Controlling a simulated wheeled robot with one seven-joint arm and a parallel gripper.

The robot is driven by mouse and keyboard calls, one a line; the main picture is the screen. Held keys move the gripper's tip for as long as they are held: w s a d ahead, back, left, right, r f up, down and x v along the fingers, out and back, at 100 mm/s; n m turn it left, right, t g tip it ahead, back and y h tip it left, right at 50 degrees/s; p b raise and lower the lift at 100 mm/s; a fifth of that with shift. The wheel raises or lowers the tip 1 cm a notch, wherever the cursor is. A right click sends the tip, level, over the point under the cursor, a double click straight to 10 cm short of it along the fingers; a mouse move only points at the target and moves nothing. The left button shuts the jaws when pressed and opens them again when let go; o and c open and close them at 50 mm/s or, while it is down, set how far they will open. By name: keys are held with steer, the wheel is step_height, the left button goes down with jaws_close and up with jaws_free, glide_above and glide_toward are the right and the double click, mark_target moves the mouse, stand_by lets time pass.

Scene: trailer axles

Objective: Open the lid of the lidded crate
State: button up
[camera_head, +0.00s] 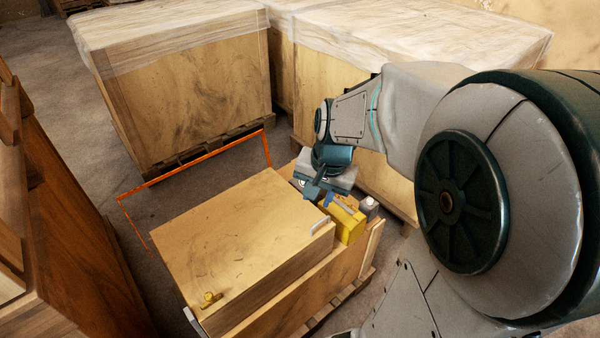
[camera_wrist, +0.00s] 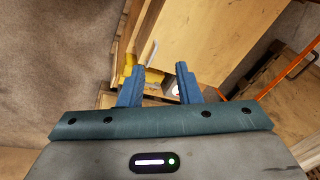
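The lidded crate is a wooden box in the centre of the head view, with a broad flat wooden lid (camera_head: 235,240) lying level on top. A small brass-coloured piece (camera_head: 210,299) is on the lid near its front corner. A pale fitting (camera_head: 320,225) sits at the lid's right corner. My gripper (camera_head: 314,190) is above the far right end of the crate, beside the lid. In the wrist view my gripper (camera_wrist: 158,84) has its two blue fingers spread with a gap between them. Nothing shows held. The wooden surface (camera_wrist: 205,45) lies beyond the fingers.
A yellow object (camera_head: 343,221) and a small light-topped can (camera_head: 370,206) are beside the lid's right end, close under my gripper. Large wrapped crates (camera_head: 190,100) stand behind. Brown wooden furniture (camera_head: 75,240) is at left. Orange lines (camera_head: 195,165) edge the clear floor behind the crate.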

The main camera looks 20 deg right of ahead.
steer(key=w+d+f+m+b, duration=0.1)
steer(key=w+d+f+m, duration=0.5)
steer(key=f, duration=0.1)
steer(key=b, duration=0.2)
glide_toward(321, 221)
steer(key=x, duration=0.7)
steer(key=shift+w+f, duration=0.15)
steer(key=shift+f, duration=0.15)
jaws_close()
